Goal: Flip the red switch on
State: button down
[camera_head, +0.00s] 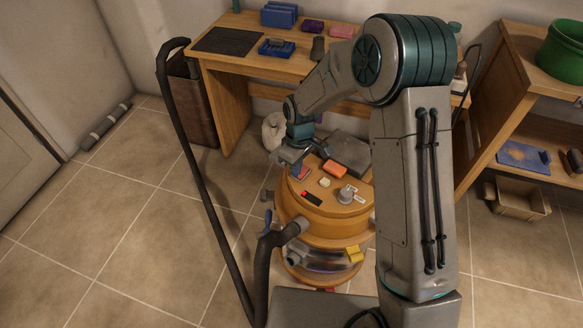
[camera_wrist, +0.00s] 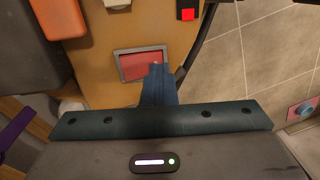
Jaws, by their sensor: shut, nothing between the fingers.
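A flat red switch in a pale grey frame (camera_wrist: 140,66) is set in the wooden top of a round cabinet. In the head view the switch (camera_head: 302,174) is at the top's left edge, partly covered by my gripper (camera_head: 296,171). In the wrist view my gripper (camera_wrist: 157,68) is shut and empty. Its blue fingertips overlap the lower right part of the switch; I cannot tell whether they touch it. Which way the switch is tipped is not clear.
The round cabinet (camera_head: 320,222) also carries a black piece with a red end (camera_head: 312,199), a pale block (camera_head: 325,183), an orange block (camera_head: 334,168) and a grey knob (camera_head: 347,195). A wooden desk (camera_head: 232,90) stands behind. The tiled floor at left is mostly clear.

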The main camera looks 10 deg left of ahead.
jog(key=shift+w+d, duration=0.15)
jog(key=shift+d, duration=0.2)
jog(key=shift+w+d+r+p, duration=0.25)
jog(key=shift+w+d+p, duration=0.05)
jog(key=shift+w, duration=0.35)
notch_tip(320, 180, up, 14)
jog(key=s+p, duration=0.1)
jog(key=p, duration=0.2)
jog(key=shift+s+a, duration=0.25)
jog(key=shift+a, duration=0.2)
jog(key=shift+f, duration=0.1)
